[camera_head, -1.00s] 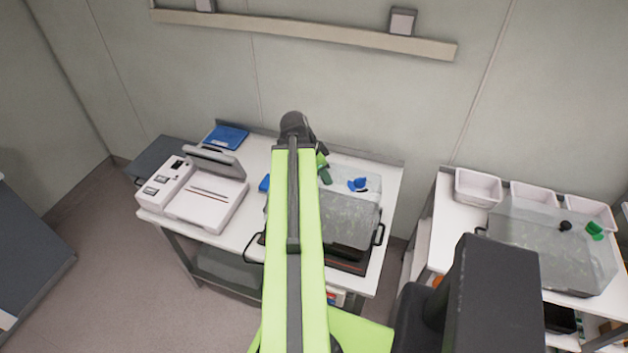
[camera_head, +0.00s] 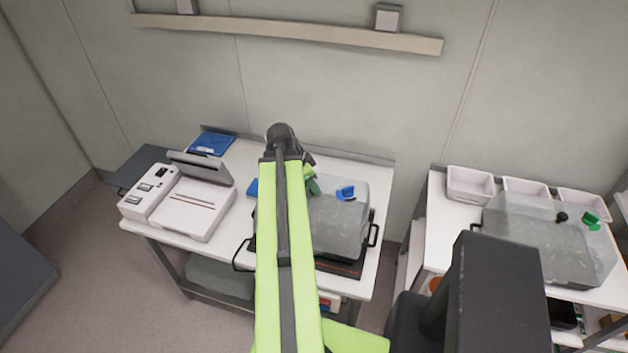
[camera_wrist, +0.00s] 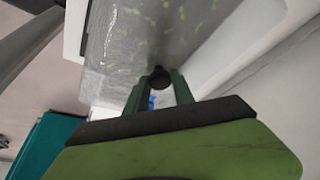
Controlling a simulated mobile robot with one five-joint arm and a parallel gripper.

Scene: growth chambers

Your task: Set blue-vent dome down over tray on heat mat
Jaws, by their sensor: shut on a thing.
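The clear dome (camera_head: 345,212) with a blue vent (camera_head: 345,193) is over the heat mat (camera_head: 340,267) on the middle bench. A dark-handled tray (camera_head: 373,235) lies under it; whether the dome's rim rests on it, I cannot tell. My gripper (camera_head: 312,182) is at the dome's top, partly hidden by my green arm. In the wrist view its green fingers (camera_wrist: 160,88) are shut on the dome's dark knob (camera_wrist: 159,77). The dome (camera_wrist: 215,25) shows there too, with green seedlings seen through it and a bit of blue between the fingers.
A white instrument (camera_head: 185,205) with a raised lid stands left on the bench, with a blue item (camera_head: 211,143) behind. On the right bench, another clear dome (camera_head: 530,240) has a green vent (camera_head: 591,218), with white bins (camera_head: 470,185) behind it.

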